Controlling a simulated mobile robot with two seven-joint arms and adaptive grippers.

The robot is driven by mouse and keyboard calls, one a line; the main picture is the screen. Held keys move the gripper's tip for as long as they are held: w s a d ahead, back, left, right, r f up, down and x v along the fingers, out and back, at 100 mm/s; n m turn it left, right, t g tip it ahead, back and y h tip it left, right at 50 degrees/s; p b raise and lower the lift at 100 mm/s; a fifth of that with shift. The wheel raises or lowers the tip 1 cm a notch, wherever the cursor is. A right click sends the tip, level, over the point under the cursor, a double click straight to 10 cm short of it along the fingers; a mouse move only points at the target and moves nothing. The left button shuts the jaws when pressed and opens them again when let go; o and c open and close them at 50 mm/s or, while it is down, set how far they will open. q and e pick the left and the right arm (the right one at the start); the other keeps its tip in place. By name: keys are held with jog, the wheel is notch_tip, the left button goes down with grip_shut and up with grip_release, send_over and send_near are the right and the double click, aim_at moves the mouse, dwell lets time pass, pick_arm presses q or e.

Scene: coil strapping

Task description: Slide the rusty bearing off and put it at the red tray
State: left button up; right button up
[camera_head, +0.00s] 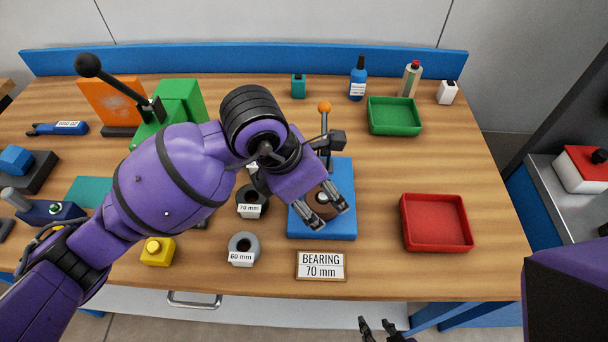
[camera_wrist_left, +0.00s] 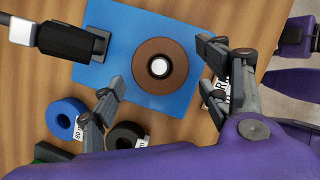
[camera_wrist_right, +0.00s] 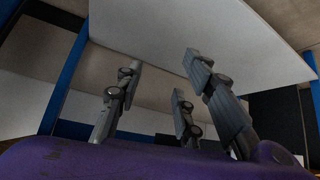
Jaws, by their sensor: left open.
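The rusty bearing (camera_head: 326,189) is a brown ring around a pale upright post on a blue plate (camera_head: 340,168). In the left wrist view the bearing (camera_wrist_left: 140,66) shows whole, around the post (camera_wrist_left: 159,68). My left gripper (camera_head: 326,213) is over the blue plate, fingers open and pointing down. In its wrist view the fingers (camera_wrist_left: 161,68) stand apart on either side of the bearing, and I see no clear contact. The red tray (camera_head: 437,223) is empty at the right of the bench. My right gripper (camera_head: 381,329) is open and empty, low in front of the bench (camera_wrist_right: 160,75).
A 70 mm ring (camera_head: 252,205) and a grey 60 mm ring (camera_head: 243,243) lie left of the plate. A lever with an orange knob (camera_head: 324,107) rises behind it. A sign (camera_head: 321,265) reads "BEARING 70 mm". A green tray (camera_head: 394,117) is behind. Bench between plate and red tray is clear.

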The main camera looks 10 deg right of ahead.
pick_arm(q)
jog(key=shift+x, duration=1.15)
pick_arm(e)
jog(key=shift+w+a+r, duration=0.1)
jog(key=shift+w+r, duration=0.2)
jog(key=shift+w, duration=0.5)
jog(key=shift+s, duration=0.1)
pick_arm(q)
jog(key=c, duration=0.5)
grip_shut()
pick_arm(e)
jog(key=shift+s+f, duration=0.1)
jog(key=shift+s, duration=0.1)
pick_arm(q)
jog(key=shift+r, duration=0.1)
